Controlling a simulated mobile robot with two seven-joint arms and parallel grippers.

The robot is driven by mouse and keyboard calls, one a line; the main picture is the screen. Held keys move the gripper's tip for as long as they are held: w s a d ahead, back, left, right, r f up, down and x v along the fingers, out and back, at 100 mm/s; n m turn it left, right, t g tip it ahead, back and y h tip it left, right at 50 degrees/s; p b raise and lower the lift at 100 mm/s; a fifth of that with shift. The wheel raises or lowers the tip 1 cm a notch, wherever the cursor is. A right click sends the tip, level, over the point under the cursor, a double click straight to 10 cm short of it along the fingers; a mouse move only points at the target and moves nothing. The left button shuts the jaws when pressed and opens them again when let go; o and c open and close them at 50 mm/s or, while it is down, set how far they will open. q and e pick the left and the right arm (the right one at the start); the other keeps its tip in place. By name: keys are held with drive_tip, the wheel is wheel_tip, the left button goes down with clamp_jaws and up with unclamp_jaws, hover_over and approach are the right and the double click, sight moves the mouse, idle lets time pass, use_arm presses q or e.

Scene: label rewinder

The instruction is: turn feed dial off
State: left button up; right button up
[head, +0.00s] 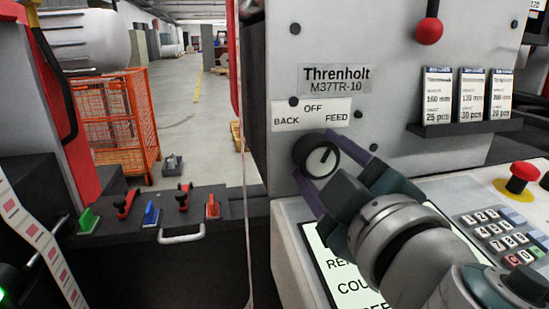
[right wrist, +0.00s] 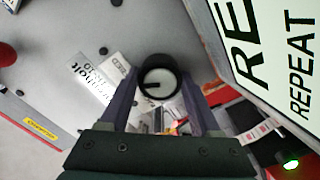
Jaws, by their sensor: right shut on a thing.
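The feed dial (head: 317,157) is a round black knob with a white face and a dark pointer mark. It sits on the grey machine front below a label plate (head: 312,114) reading BACK, OFF and FEED. In the head view the mark points up and right, toward FEED. My right gripper (head: 331,165) reaches in from the lower right, its purple fingers on either side of the dial, shut on it. The right wrist view shows the dial (right wrist: 160,84) between the two fingertips. My left gripper is not in view.
A screen (head: 333,262) lies below the dial, with a keypad (head: 498,232) and a red emergency button (head: 520,177) to the right. A card shelf (head: 465,128) and a red-knobbed lever (head: 429,30) are above right. Small coloured clamps (head: 151,214) stand at left.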

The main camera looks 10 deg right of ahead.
drive_tip(key=n, duration=0.3)
drive_tip(key=shift+n, duration=0.4)
drive_tip(key=shift+n+p, duration=0.3)
drive_tip(key=shift+n, duration=0.3)
drive_tip(key=o, duration=1.4)
drive_tip(key=s, duration=0.4)
drive_tip(key=s+b, duration=0.1)
drive_tip(key=s, duration=0.3)
drive_tip(key=shift+s+d+f, duration=0.15)
drive_tip(key=shift+s, duration=0.1)
drive_tip(key=shift+s+b, duration=0.4)
drive_tip(key=shift+s, duration=0.35)
